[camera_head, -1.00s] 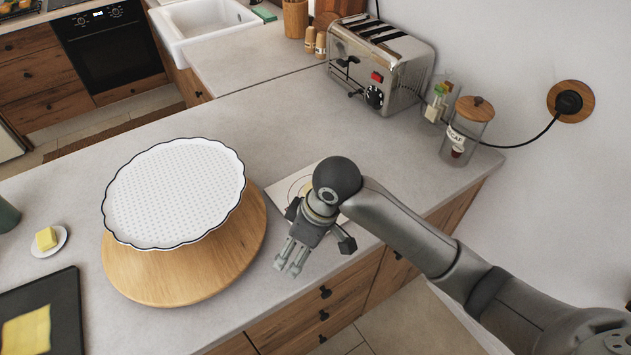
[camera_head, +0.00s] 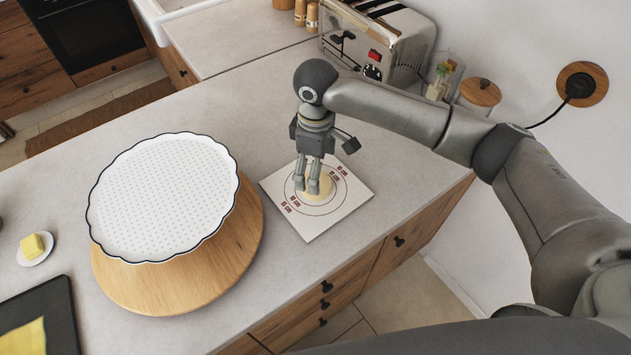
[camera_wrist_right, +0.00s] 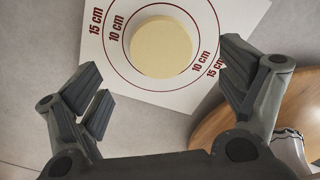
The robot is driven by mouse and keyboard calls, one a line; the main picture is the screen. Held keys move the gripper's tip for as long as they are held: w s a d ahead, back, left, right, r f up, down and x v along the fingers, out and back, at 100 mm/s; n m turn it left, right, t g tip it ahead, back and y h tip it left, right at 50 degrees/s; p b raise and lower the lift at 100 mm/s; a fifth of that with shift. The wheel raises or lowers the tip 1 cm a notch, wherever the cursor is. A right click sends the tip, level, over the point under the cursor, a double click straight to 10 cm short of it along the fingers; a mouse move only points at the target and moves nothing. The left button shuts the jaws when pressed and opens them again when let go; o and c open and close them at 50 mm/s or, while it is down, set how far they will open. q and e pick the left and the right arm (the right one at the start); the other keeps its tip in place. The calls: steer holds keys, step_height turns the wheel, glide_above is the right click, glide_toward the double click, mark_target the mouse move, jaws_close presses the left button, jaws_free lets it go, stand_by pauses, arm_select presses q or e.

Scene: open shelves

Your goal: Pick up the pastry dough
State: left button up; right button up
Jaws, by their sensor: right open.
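The pastry dough (camera_head: 321,188) is a pale yellow round disc on a white square mat (camera_head: 338,212) with red measuring circles. My right gripper (camera_head: 308,191) is over the mat in the head view and partly hides the dough. In the right wrist view, the dough (camera_wrist_right: 161,47) lies inside the 10 cm circle, beyond my open fingers (camera_wrist_right: 165,95). Nothing is between the fingers, and I see no contact with the dough. My left gripper does not show.
A white scalloped dish (camera_head: 160,200) sits on a round wooden stand (camera_head: 170,290) left of the mat. Butter (camera_head: 32,246) on a small plate and a dark tray (camera_head: 62,310) are farther left. A toaster (camera_head: 375,45) and glass jar (camera_head: 478,95) stand behind.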

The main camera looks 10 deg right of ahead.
mark_target(325, 183)
steer(key=f, duration=0.1)
steer(key=f+p, duration=0.1)
steer(key=f, duration=0.1)
steer(key=f+p, duration=0.1)
steer(key=f, duration=0.1)
steer(key=shift+a, duration=0.25)
steer(key=shift+f, duration=0.2)
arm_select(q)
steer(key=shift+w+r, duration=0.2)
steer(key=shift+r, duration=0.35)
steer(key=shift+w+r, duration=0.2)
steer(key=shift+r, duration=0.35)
arm_select(e)
steer(key=c, duration=1.2)
